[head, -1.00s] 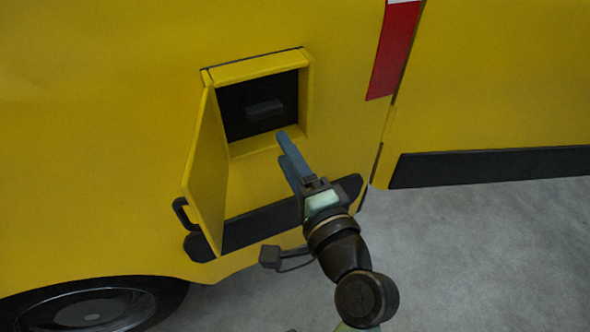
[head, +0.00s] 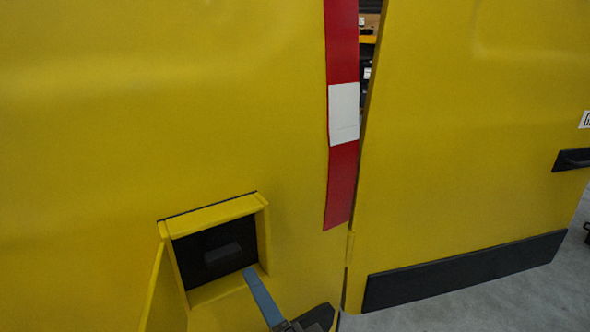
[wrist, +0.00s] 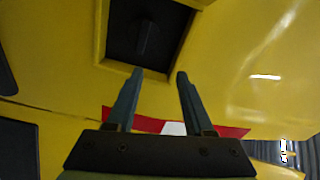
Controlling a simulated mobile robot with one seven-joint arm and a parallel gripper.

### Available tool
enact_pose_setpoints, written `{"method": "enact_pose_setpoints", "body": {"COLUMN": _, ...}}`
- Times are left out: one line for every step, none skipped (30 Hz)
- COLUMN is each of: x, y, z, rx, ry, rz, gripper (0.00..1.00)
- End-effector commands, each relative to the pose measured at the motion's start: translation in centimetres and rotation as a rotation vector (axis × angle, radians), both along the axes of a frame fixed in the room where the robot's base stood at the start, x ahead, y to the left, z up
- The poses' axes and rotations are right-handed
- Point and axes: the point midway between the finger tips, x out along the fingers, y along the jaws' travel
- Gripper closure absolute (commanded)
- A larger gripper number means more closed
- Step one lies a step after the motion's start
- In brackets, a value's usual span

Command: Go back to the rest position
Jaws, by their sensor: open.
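My gripper (head: 262,295) is at the bottom of the head view, in front of the lower right edge of a square recess in a yellow vehicle side. In the wrist view my gripper (wrist: 160,75) shows two blue-grey fingers spread apart, with nothing between them. The open recess (wrist: 120,45) lies just beyond the fingertips. A dark block (head: 222,254) sits inside the recess; it also shows in the wrist view (wrist: 146,38). Most of my arm is out of the head view.
A yellow hatch door (head: 163,295) stands open at the recess's left. A red and white strip (head: 342,115) runs down the yellow body (head: 150,110). A second yellow panel (head: 460,130) with a black lower trim (head: 465,270) stands at the right. Grey floor (head: 480,310) shows at lower right.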

Motion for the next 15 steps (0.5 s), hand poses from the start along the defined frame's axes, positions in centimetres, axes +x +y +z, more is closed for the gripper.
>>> {"method": "enact_pose_setpoints", "body": {"x": 0.7, "y": -0.1, "z": 3.7, "rx": -0.088, "ry": -0.088, "rz": -0.034, "gripper": 0.47}}
{"method": "enact_pose_setpoints", "body": {"x": 1.1, "y": -0.3, "z": 5.6, "rx": -0.147, "ry": -0.139, "rz": -0.061, "gripper": 0.47}}
{"method": "enact_pose_setpoints", "body": {"x": 1.5, "y": -0.6, "z": 8.3, "rx": -0.23, "ry": -0.213, "rz": -0.104, "gripper": 0.47}}
{"method": "enact_pose_setpoints", "body": {"x": 1.7, "y": -0.8, "z": 10.3, "rx": -0.292, "ry": -0.269, "rz": -0.138, "gripper": 0.47}}
{"method": "enact_pose_setpoints", "body": {"x": 1.8, "y": -1.0, "z": 12.4, "rx": -0.352, "ry": -0.324, "rz": -0.174, "gripper": 0.47}}
{"method": "enact_pose_setpoints", "body": {"x": 1.8, "y": -1.4, "z": 15.1, "rx": -0.427, "ry": -0.395, "rz": -0.224, "gripper": 0.47}}
{"method": "enact_pose_setpoints", "body": {"x": 1.7, "y": -1.6, "z": 17.1, "rx": -0.482, "ry": -0.446, "rz": -0.263, "gripper": 0.47}}
{"method": "enact_pose_setpoints", "body": {"x": 1.6, "y": -1.9, "z": 19.2, "rx": -0.535, "ry": -0.498, "rz": -0.303, "gripper": 0.47}}
{"method": "enact_pose_setpoints", "body": {"x": 1.2, "y": -2.2, "z": 21.9, "rx": -0.601, "ry": -0.562, "rz": -0.359, "gripper": 0.47}}
{"method": "enact_pose_setpoints", "body": {"x": 0.8, "y": -2.4, "z": 23.8, "rx": -0.649, "ry": -0.609, "rz": -0.402, "gripper": 0.47}}
{"method": "enact_pose_setpoints", "body": {"x": 0.3, "y": -2.7, "z": 25.8, "rx": -0.694, "ry": -0.655, "rz": -0.447, "gripper": 0.47}}
{"method": "enact_pose_setpoints", "body": {"x": -0.4, "y": -3.0, "z": 28.4, "rx": -0.753, "ry": -0.713, "rz": -0.508, "gripper": 0.47}}
{"method": "enact_pose_setpoints", "body": {"x": -1.0, "y": -3.3, "z": 30.2, "rx": -0.794, "ry": -0.754, "rz": -0.556, "gripper": 0.47}}
{"method": "enact_pose_setpoints", "body": {"x": -1.7, "y": -3.5, "z": 32.0, "rx": -0.833, "ry": -0.793, "rz": -0.604, "gripper": 0.47}}
{"method": "enact_pose_setpoints", "body": {"x": -2.7, "y": -3.8, "z": 34.2, "rx": -0.881, "ry": -0.839, "rz": -0.666, "gripper": 0.47}}
